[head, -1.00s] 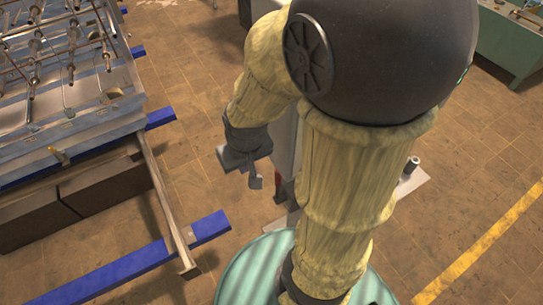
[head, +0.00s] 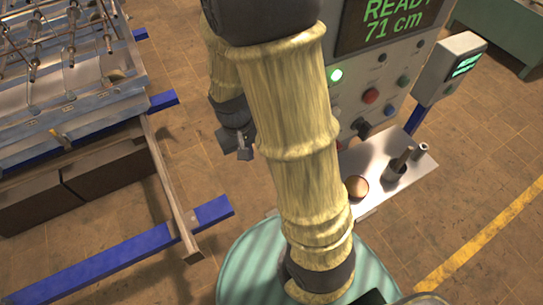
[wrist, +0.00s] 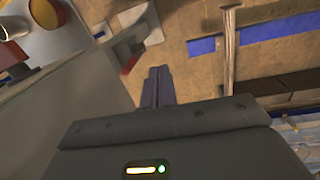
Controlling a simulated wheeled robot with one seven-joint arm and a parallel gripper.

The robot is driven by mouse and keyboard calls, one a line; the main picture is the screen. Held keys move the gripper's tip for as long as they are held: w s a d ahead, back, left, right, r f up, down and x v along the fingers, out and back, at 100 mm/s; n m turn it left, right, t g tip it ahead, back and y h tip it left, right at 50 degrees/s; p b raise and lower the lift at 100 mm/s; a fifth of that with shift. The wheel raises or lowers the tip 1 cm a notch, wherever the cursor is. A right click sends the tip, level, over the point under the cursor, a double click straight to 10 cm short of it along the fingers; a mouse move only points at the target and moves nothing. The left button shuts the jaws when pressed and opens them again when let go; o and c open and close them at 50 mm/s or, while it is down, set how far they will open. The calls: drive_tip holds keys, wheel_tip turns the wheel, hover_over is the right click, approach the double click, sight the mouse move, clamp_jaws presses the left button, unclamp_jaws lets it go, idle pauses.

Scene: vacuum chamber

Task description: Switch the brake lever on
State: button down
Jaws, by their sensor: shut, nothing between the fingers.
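My gripper (head: 243,150) hangs to the left of the console, partly behind my own arm. In the wrist view its fingers (wrist: 158,88) are together with nothing between them, pointing at the floor beside a grey panel. No part is clearly recognisable as the brake lever. A light shelf (head: 425,172) on the console's front carries a round copper-coloured knob (head: 357,187), an upright stick in a dark base (head: 400,162) and a short grey cylinder (head: 422,150). A grey bracket with a red piece (wrist: 130,65) shows left of the fingers in the wrist view.
The console has a screen (head: 390,22) reading "71 cm", a lit green lamp (head: 336,75) and a red button (head: 371,96). A grey box with a green display (head: 465,65) stands right. A machine on blue beams (head: 140,263) fills the left. Tiled floor lies between.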

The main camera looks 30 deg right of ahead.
drive_tip(key=w+f+h+b, duration=0.3)
drive_tip(key=w+f+h, duration=0.3)
drive_tip(key=f+h, duration=0.2)
drive_tip(key=w+f+h+b, duration=0.4)
drive_tip(key=w+f+h, duration=0.2)
drive_tip(key=f, duration=0.5)
drive_tip(key=h, duration=0.2)
drive_tip(key=shift+w+f+h, duration=0.15)
drive_tip(key=shift+w+h, duration=0.2)
drive_tip(key=shift+h, duration=0.05)
drive_tip(key=shift+d, duration=0.1)
drive_tip(key=s+d+p, duration=0.4)
drive_tip(key=d+p, duration=0.1)
drive_tip(key=d, duration=0.5)
drive_tip(key=shift+d+p, duration=0.3)
drive_tip(key=shift+d, duration=0.1)
drive_tip(key=shift+s, duration=0.1)
